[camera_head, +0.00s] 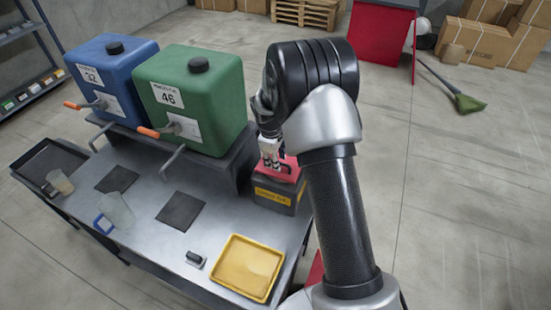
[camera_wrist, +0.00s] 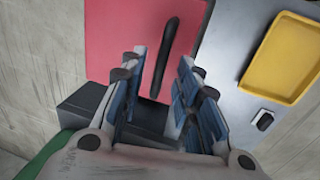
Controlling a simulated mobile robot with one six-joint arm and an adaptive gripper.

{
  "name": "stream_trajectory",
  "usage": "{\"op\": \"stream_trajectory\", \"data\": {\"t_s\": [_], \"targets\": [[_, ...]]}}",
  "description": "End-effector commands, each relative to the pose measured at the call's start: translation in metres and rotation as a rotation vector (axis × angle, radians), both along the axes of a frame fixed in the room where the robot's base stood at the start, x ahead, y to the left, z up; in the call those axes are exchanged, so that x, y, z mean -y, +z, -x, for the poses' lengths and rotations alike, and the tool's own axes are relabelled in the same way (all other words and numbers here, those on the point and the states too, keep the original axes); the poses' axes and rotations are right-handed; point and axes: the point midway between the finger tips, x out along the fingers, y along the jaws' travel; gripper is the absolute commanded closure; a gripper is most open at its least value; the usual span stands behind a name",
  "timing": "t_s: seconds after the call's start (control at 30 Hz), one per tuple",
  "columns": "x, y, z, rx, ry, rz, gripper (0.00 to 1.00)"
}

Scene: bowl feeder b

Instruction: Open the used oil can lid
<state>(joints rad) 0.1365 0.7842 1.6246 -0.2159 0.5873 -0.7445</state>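The used oil can (camera_head: 277,198) is a dark box with a yellow label at the right end of the bench. Its red lid (camera_head: 290,172) shows beside my gripper (camera_head: 270,158), which points down at it. In the wrist view the red lid (camera_wrist: 115,40) has a long black handle (camera_wrist: 170,45). The fingers of my gripper (camera_wrist: 163,75) are apart, with the handle's near end between them in the picture. I cannot tell whether they touch it. The dark can body (camera_wrist: 80,105) shows below the lid's near edge. Whether the lid is raised is unclear.
A green canister (camera_head: 200,95) and a blue canister (camera_head: 105,75) stand on a raised shelf left of my arm. A yellow tray (camera_head: 247,268), clear jugs (camera_head: 115,210) and dark mats (camera_head: 181,210) lie on the bench.

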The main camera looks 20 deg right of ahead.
Motion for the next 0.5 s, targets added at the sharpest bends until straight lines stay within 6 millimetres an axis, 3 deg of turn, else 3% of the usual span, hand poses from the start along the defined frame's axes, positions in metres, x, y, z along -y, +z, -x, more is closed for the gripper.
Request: {"op": "stream_trajectory", "data": {"t_s": [0.27, 0.5], "targets": [[0.0003, -0.0010, -0.0004, 0.000, 0.000, 0.000, 0.70], [0.0002, -0.0008, -0.0003, 0.000, 0.000, 0.000, 0.86]]}}
